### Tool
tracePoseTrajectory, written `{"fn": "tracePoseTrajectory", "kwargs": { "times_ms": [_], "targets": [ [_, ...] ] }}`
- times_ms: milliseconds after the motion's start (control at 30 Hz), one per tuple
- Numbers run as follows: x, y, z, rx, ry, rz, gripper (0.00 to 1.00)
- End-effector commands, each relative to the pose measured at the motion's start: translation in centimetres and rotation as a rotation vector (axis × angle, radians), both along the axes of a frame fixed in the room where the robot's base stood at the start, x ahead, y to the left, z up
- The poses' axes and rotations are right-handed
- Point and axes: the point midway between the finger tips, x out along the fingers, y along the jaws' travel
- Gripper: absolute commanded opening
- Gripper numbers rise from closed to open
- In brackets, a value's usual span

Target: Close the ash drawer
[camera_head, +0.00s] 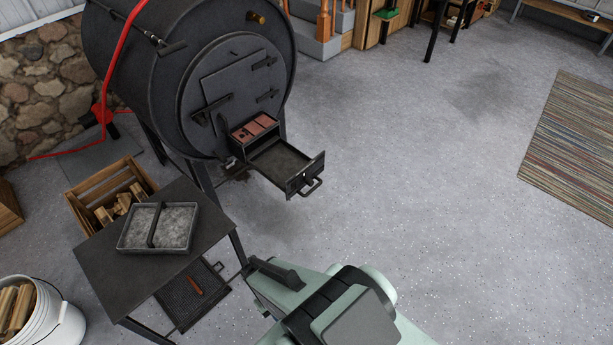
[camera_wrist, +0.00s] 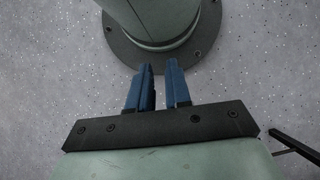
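The ash drawer (camera_head: 304,175) sticks out from the lower front of the black barrel stove (camera_head: 240,75) in the head view. It is a dark open box with a bar handle (camera_head: 312,187) on its front face. Its inside looks empty from above. My gripper (camera_wrist: 160,64) shows in the wrist view as two blue fingers with a narrow gap and nothing between them. It points down at the floor near my own base, apart from the drawer. In the head view its fingers are hidden; my arm is at the bottom, below the drawer.
A dark side table (camera_head: 115,260) stands left of the drawer with a grey handled pan (camera_head: 178,230) on it. A wood crate (camera_head: 90,190) and a white bucket (camera_head: 66,325) are further left. The floor right of the drawer is clear up to a striped rug (camera_head: 575,145).

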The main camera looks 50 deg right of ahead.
Motion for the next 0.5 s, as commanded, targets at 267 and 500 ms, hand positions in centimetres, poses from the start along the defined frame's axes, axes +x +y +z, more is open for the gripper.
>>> {"fn": "tracePoseTrajectory", "kwargs": {
  "times_ms": [267, 500],
  "targets": [
    [0.0, -3.6, 0.2, -0.003, -0.011, -0.175, 0.00],
    [-0.1, -6.8, 0.1, -0.006, -0.024, -0.319, 0.00]
  ]
}}
